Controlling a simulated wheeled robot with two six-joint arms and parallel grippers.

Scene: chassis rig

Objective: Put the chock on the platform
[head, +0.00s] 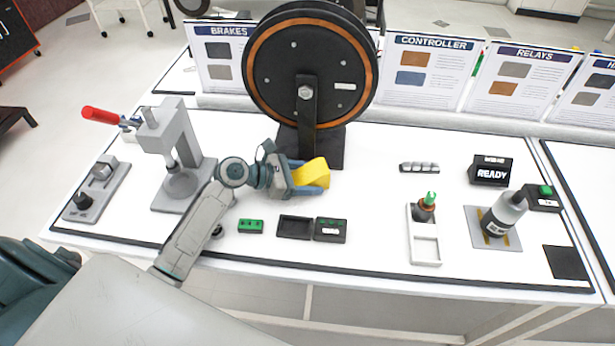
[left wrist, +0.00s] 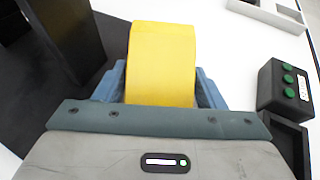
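The yellow chock (head: 313,173) is between the blue fingers of my left gripper (head: 308,178), in front of the large wheel (head: 285,70). In the left wrist view the chock (left wrist: 162,60) sits between both fingers (left wrist: 162,90), which press close to its sides. I cannot tell whether its underside touches anything. A flat black base (head: 330,150) under the wheel's stand may be the platform; it lies just behind the chock and at the left of the left wrist view (left wrist: 110,65). My right gripper is not in view.
A small black open tray (head: 294,227) and a black box with green buttons (head: 330,230) lie in front of the chock. A grey press (head: 180,150) stands left. A white tray (head: 425,245) and a bottle (head: 503,215) stand right. White table between is clear.

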